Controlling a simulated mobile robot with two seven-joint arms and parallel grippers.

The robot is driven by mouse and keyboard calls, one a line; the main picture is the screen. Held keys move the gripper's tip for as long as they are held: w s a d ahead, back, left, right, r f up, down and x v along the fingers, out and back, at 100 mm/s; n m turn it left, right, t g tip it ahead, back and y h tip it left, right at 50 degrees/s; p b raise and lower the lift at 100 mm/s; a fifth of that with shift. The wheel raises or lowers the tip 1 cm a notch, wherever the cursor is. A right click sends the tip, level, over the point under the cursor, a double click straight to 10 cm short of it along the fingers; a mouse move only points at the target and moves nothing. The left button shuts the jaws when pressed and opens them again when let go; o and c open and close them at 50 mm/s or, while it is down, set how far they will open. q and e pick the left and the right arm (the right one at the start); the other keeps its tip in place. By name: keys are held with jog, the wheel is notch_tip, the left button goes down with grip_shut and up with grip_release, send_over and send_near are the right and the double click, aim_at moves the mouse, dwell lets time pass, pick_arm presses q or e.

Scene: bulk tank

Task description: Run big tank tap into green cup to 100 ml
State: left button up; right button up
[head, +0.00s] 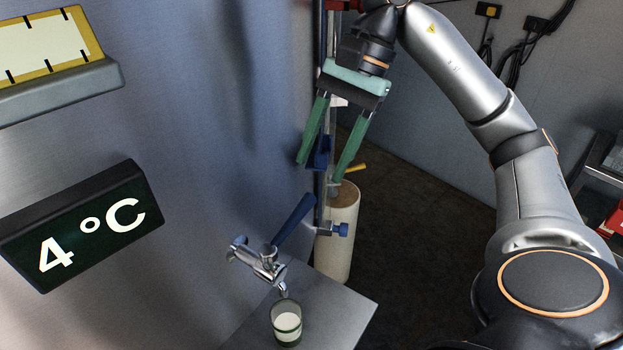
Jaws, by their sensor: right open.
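The big tank (180,120) is a large metal wall filling the left and middle of the head view. Its tap (262,262) is chrome with a blue lever (294,222) slanting up to the right. The green cup (286,323) stands upright under the spout on a grey shelf (335,312), with white liquid in it. I cannot read a level in ml. My right gripper (321,166) has green fingers spread apart, pointing down above and to the right of the lever, apart from it and empty. My left gripper is not in view.
A display reading 4 °C (85,228) and a yellow-edged gauge (45,45) are on the tank. A cream cylinder (338,245) stands behind the tap beside an upright pipe with a small blue valve. Dark floor lies to the right; a rack with a red item (613,217) is at the right edge.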

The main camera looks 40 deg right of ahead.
jog(key=p+v, duration=0.1)
jog(key=v, duration=0.4)
jog(key=shift+p, duration=0.3)
